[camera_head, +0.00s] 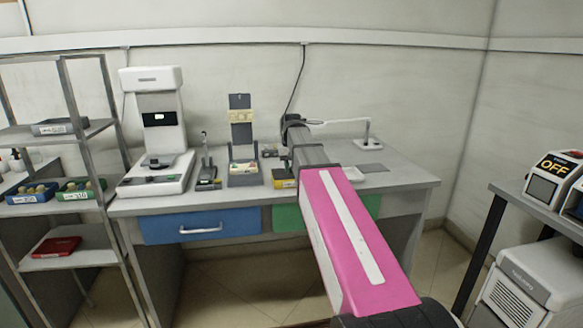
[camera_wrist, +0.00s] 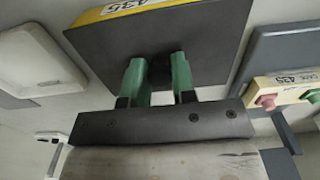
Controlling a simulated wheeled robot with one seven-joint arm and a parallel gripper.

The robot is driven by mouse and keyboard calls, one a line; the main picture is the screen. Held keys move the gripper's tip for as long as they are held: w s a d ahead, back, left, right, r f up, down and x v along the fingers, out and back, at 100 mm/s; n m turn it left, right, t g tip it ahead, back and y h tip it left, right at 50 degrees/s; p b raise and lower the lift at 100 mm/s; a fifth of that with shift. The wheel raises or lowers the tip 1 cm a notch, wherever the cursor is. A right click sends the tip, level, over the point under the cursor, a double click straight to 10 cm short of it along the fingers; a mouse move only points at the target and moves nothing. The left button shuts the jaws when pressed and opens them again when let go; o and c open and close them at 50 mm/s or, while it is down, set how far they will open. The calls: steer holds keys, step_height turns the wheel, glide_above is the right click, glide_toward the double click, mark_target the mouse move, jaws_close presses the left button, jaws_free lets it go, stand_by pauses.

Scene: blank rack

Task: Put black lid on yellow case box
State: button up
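In the wrist view, the black lid (camera_wrist: 215,38) is a flat dark plate over the yellow case box (camera_wrist: 108,14). Only a yellow edge of the box with a white "435" label shows. My gripper (camera_wrist: 160,72) has its two green fingers on either side of a dark knob on the lid and looks shut on it. I cannot tell whether the lid rests fully on the box. In the head view, the yellow case box (camera_head: 283,184) is on the grey workbench, partly hidden by my arm, which also hides my fingers.
Left of the box on the bench (camera_head: 400,177) stand a cream tray (camera_head: 243,167) with red and green pieces, a small stand (camera_head: 207,175) and a tall white instrument (camera_head: 156,125). A lamp-like arm (camera_head: 367,140) stands at the back right. The bench's right end is mostly clear.

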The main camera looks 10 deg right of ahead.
steer(key=o, duration=0.5)
steer(key=shift+c, duration=0.2)
steer(key=shift+r, duration=0.1)
step_height(320, 180, up, 11)
steer(key=shift+f, duration=0.2)
